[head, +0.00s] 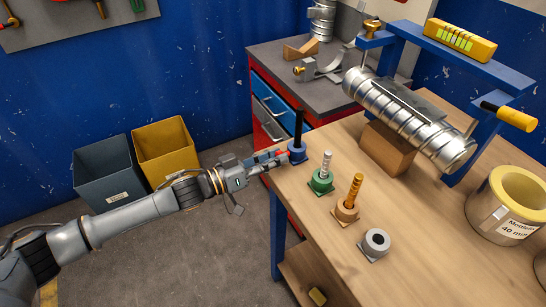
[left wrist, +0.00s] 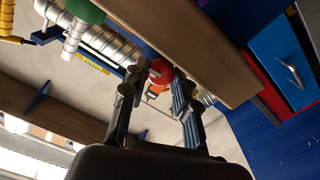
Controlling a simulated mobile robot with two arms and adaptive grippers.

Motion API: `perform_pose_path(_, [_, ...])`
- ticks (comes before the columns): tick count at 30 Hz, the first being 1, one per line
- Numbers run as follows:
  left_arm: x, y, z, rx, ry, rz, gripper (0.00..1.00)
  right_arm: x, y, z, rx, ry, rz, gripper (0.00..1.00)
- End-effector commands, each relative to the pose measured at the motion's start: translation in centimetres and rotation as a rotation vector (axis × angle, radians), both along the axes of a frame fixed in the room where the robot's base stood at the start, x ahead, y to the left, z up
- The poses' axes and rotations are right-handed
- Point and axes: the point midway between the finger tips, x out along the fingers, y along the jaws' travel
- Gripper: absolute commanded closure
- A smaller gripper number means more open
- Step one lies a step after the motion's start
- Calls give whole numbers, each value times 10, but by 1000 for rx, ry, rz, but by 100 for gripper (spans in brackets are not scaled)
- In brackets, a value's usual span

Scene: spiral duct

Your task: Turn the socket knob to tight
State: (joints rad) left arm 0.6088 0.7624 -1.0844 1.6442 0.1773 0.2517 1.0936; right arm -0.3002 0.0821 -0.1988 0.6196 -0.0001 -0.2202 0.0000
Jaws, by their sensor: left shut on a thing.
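A blue socket (head: 297,155) with a black rod standing upright in it sits at the near left edge of the wooden table (head: 330,255). A small red knob (head: 283,154) is on its left side, and it shows as a red round thing in the left wrist view (left wrist: 160,72). My left gripper (head: 279,158) reaches in from the left, level with the socket. Its two fingers (left wrist: 156,88) are shut on the red knob. The fingers partly hide the knob in the head view, and I cannot read its setting. My right gripper is not in view.
A green socket (head: 320,183) with a silver rod, a brown socket (head: 346,212) with an orange rod and an empty grey socket (head: 375,244) stand along the table edge. A spiral duct (head: 410,118) lies behind on a wooden block. A drawer cabinet (head: 270,100) stands close behind the gripper.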

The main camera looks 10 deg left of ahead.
Motion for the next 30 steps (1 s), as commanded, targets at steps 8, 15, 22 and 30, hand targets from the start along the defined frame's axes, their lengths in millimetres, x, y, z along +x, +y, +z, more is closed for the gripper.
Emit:
perform_pose_path(8, [0, 0, 1, 21, -28, 0, 100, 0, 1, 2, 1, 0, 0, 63])
perform_pose_path(15, [-1, 0, 1, 98, -136, 0, 100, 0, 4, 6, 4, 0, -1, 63])
perform_pose_path(22, [-1, -1, 2, 200, -280, 0, 100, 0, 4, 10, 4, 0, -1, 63])
perform_pose_path(30, [-1, -1, 1, 302, -417, 0, 100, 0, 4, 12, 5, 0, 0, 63])
